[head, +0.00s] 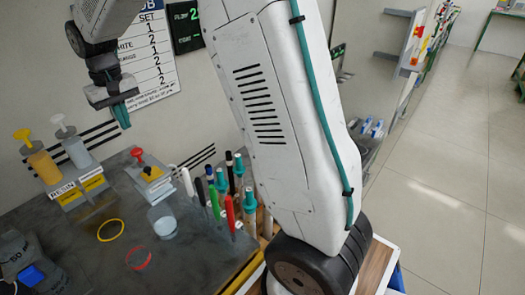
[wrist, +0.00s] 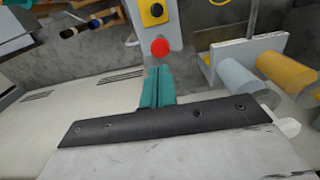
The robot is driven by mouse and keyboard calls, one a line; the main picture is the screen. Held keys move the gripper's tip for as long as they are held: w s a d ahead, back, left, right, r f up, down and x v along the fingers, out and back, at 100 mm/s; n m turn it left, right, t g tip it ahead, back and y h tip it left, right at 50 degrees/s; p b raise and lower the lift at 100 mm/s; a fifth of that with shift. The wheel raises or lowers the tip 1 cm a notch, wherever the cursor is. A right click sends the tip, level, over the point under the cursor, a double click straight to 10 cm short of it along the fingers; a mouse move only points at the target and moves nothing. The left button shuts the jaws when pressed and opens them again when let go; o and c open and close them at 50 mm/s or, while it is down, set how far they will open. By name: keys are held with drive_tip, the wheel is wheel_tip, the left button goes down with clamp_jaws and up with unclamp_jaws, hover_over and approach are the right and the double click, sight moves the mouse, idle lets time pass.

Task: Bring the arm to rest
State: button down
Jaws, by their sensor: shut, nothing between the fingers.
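My gripper (head: 122,116) is in the upper left of the head view, raised above the bench and in front of the wall sign. Its teal fingers are together and empty, pointing down. In the wrist view the closed fingers (wrist: 157,86) show in the middle, apart from the things behind them. My arm fills the middle of the head view and hides part of the bench. The rod blanks (head: 225,195), in several colours, stand upright at the bench's right side, next to my arm.
Yellow and grey plungers (head: 42,163) stand in a labelled holder at left. A red-knobbed device (head: 148,170), a yellow ring (head: 111,230), a red ring (head: 139,258) and a clear cup (head: 163,222) are on the dark bench. A wall sign (head: 150,50) hangs behind. Open floor (head: 450,160) lies right.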

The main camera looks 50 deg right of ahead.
drive_tip(key=s+d+r, duration=0.1)
drive_tip(key=s+r, duration=0.1)
drive_tip(key=s, duration=1.6)
drive_tip(key=s+d+r+t, duration=0.1)
drive_tip(key=s+d+r, duration=0.1)
drive_tip(key=s, duration=1.7)
drive_tip(key=shift+r, duration=0.5)
idle(1.4)
